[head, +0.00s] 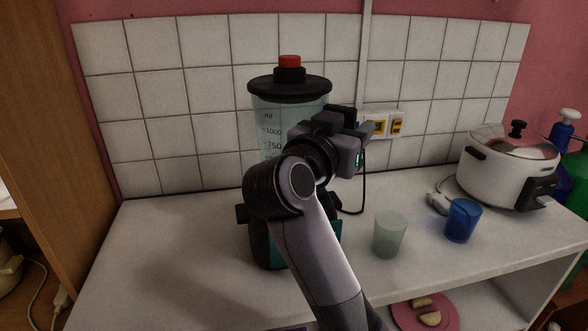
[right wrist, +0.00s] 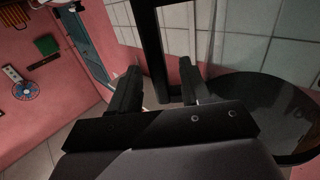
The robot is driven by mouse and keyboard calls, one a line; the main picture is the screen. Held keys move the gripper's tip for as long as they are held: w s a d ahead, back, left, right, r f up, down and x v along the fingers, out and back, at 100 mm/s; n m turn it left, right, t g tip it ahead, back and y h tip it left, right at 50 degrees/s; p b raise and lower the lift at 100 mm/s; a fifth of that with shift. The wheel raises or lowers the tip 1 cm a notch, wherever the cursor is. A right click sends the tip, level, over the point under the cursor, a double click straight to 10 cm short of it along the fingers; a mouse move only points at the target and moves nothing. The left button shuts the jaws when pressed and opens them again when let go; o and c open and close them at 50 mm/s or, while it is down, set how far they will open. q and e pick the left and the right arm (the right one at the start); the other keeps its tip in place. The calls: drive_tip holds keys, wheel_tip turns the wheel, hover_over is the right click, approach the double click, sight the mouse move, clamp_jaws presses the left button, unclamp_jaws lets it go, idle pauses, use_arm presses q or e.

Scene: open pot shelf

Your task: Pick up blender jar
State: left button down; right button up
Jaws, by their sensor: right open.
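The blender jar (head: 267,125) is clear, with measuring marks, a black lid (head: 290,88) and a red knob (head: 290,62). It stands upright on the blender base (head: 262,245), partly hidden by my right arm. My right gripper (head: 366,130) is beside the upper right side of the jar, open and empty. In the right wrist view a black bar (right wrist: 152,45), seemingly the jar's handle, shows between the two open fingers (right wrist: 160,88); I cannot tell whether they touch it. The lid also shows there at the right (right wrist: 265,110). My left gripper is not in view.
A pale cup (head: 389,235) and a blue cup (head: 461,220) stand right of the blender on the white counter (head: 160,250). A white cooker (head: 505,168) is farther right. The counter's left part is clear.

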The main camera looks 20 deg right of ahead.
clamp_jaws()
idle(1.2)
drive_tip(key=shift+r, duration=0.1)
